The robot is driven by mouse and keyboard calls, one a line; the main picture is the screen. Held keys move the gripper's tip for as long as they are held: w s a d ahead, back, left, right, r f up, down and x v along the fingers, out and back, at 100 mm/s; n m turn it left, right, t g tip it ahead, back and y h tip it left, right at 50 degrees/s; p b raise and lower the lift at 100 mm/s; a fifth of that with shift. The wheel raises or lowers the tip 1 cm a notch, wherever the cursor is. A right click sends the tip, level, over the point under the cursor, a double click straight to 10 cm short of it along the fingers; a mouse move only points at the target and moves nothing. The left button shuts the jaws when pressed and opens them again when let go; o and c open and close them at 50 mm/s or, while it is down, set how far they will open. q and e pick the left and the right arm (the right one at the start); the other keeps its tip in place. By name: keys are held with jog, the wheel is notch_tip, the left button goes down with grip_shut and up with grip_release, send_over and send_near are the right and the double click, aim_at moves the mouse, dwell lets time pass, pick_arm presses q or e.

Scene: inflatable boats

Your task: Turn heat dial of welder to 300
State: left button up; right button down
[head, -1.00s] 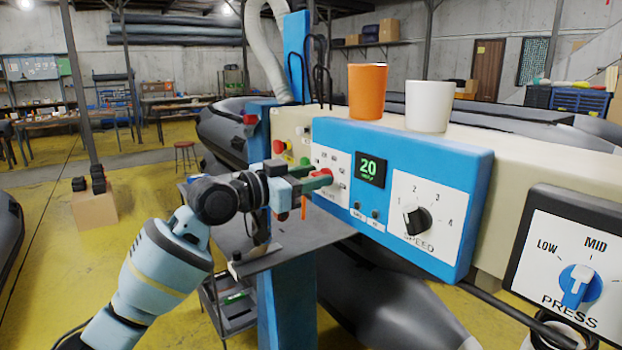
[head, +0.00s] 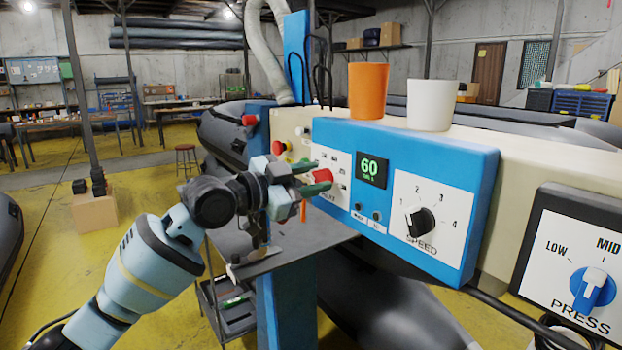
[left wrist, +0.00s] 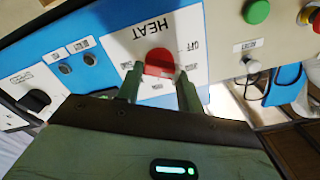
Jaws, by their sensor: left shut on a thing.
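The welder's blue control panel (head: 440,170) has a white heat plate with a red heat dial (head: 322,175) at its left end. The dial also shows in the left wrist view (left wrist: 158,61), under the upside-down word HEAT. My left gripper (head: 316,178) has its two green fingers on either side of the dial and is shut on it. A small dark display (head: 371,169) reads 60 in green. The fingers hide part of the scale, and the exact dial pointer is hard to make out. My right gripper is not in view.
A black speed knob (head: 420,222) and a blue press knob (head: 593,287) sit farther right. An orange cup (head: 368,90) and a white cup (head: 430,104) stand on top of the welder. A grey metal shelf (head: 300,245) lies below the panel.

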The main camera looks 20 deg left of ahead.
pick_arm(q)
jog(key=o, duration=1)
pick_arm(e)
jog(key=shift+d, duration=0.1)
pick_arm(q)
jog(key=v, duration=0.7)
jog(key=shift+s+a+b, duration=0.25)
jog(key=shift+s+b, duration=0.05)
jog(key=shift+b, duration=0.15)
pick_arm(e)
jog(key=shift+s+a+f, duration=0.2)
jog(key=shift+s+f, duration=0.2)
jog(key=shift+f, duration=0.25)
